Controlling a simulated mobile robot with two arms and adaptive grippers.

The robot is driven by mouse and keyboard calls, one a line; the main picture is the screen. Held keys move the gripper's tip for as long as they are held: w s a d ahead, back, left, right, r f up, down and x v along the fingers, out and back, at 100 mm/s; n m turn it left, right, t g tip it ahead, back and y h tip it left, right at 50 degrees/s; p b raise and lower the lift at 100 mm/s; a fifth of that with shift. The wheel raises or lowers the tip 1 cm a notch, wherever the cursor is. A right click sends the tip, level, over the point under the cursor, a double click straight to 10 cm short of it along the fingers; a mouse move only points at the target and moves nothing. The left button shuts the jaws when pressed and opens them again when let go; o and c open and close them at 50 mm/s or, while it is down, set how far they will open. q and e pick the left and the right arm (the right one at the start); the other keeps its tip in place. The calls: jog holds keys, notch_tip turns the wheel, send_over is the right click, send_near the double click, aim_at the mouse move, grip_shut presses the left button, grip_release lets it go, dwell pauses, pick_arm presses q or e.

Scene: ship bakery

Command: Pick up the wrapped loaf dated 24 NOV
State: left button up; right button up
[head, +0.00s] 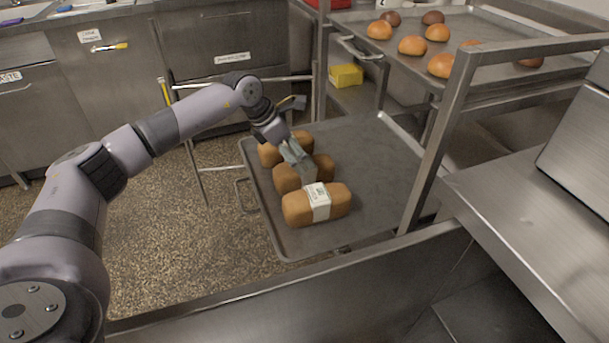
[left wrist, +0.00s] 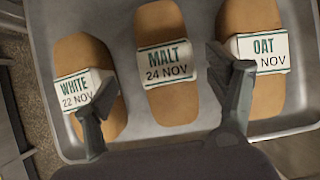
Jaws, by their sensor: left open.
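Three brown loaves with white paper bands lie side by side on a grey metal tray (head: 375,165). The middle loaf (head: 286,180) reads MALT 24 NOV in the left wrist view (left wrist: 167,105). The left loaf there reads WHITE 22 NOV (left wrist: 115,65); the right loaf reads OAT (left wrist: 268,95), its day number hidden by a finger. My left gripper (head: 302,163) is open above the middle loaf. In the left wrist view its fingers (left wrist: 157,88) spread either side of the MALT loaf, one over each neighbour's band. Contact cannot be told. My right gripper is not seen.
An upper tray (head: 500,50) with several buns sits on the rack, whose metal post (head: 437,140) rises right of the loaves. A near loaf (head: 334,208) lies by the tray's front. A steel counter (head: 530,215) stands at right. The lower tray's right side is clear.

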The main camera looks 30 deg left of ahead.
aim_at(301, 163)
pick_arm(q)
jog(key=x, duration=0.2)
jog(key=s+b+x, duration=0.1)
jog(key=x, duration=0.2)
jog(key=shift+f, duration=0.2)
jog(key=shift+w+f, duration=0.15)
jog(key=shift+f, duration=0.2)
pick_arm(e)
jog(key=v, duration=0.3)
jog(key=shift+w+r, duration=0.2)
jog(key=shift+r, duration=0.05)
pick_arm(q)
jog(key=shift+c, duration=0.6)
jog(key=c, duration=1.2)
jog(key=shift+r, duration=0.1)
jog(key=shift+c, duration=0.4)
jog(key=shift+r, duration=0.1)
